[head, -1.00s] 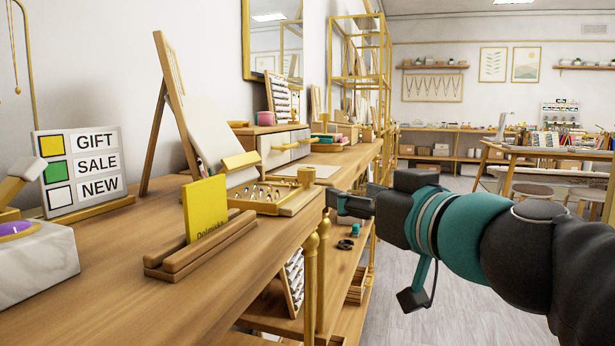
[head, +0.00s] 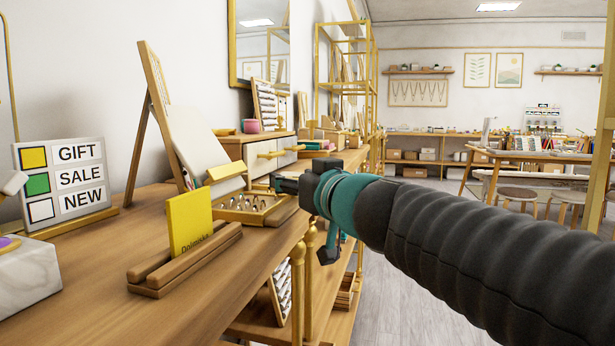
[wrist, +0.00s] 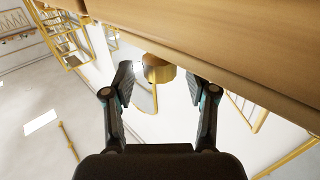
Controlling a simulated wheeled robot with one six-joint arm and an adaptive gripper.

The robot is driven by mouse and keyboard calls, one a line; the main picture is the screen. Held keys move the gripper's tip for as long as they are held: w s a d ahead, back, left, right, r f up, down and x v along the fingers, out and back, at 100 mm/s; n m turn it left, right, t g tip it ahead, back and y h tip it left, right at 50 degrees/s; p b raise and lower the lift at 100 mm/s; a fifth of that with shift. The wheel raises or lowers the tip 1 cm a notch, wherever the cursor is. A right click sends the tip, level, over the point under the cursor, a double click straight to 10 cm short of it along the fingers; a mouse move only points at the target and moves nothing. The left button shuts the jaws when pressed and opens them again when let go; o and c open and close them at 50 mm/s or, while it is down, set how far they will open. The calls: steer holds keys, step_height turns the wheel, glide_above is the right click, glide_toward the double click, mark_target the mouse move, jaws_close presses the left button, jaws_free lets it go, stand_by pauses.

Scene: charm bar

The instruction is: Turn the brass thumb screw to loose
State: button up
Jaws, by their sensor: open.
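A short, round brass piece (wrist: 159,73), which looks like the thumb screw, sticks out from a wooden edge (wrist: 215,45) in the wrist view. My gripper (wrist: 160,82) is open, with one finger on each side of the brass piece and gaps visible on both sides. In the head view my gripper (head: 281,184) is at the right end of the wooden charm tray (head: 232,214), by the counter edge. My gripper hides the screw there. I cannot tell which way the screw is turned.
A yellow card (head: 189,222) stands in a wooden holder (head: 170,280) on the counter. An easel board (head: 160,110) and a GIFT/SALE/NEW sign (head: 66,180) stand further left. Brass posts (head: 297,285) and a lower shelf lie under the counter edge.

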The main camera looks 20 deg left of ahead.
steer(key=shift+w+a, duration=0.4)
steer(key=shift+a, duration=0.15)
jaws_close()
